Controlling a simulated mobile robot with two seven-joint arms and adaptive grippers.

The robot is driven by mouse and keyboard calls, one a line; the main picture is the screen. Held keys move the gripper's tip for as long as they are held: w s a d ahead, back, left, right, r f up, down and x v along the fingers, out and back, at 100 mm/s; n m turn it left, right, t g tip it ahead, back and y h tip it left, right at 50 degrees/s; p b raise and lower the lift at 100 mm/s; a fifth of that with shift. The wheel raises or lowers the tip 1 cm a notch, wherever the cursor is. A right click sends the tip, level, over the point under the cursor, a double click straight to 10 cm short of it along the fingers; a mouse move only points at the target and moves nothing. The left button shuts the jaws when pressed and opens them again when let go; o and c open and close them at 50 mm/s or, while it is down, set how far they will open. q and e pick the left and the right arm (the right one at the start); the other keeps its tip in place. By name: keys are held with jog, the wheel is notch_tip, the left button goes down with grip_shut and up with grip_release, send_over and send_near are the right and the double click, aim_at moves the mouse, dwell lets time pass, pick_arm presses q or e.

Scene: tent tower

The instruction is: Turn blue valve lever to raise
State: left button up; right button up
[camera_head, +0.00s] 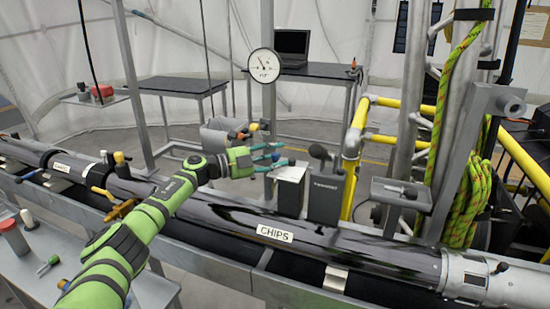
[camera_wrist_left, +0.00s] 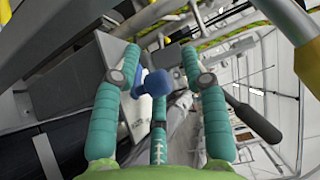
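My left gripper (camera_head: 276,158) reaches in from the left, over the silver-topped box beside the long black pipe. In the left wrist view its teal fingers (camera_wrist_left: 162,62) are spread apart. The blue valve lever (camera_wrist_left: 152,84), with a rounded knob end, shows between the two side fingers. I cannot tell whether any finger touches it; the fingers are not closed around it. In the head view the lever cannot be made out clearly behind the fingers. My right gripper is not in view.
A dark box (camera_head: 326,196) with a black lever (camera_head: 318,152) stands just right of the gripper; the black lever also shows in the left wrist view (camera_wrist_left: 252,116). A pressure gauge (camera_head: 264,66) is behind. Yellow pipes (camera_head: 356,130) and a green rope (camera_head: 466,200) are at right.

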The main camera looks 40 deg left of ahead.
pick_arm(q)
jog(key=shift+f, duration=0.15)
jog(key=shift+s+a, duration=0.1)
jog(key=shift+s, duration=0.15)
jog(key=v, duration=1.1)
jog(key=shift+s, duration=0.25)
jog(key=shift+a, duration=0.1)
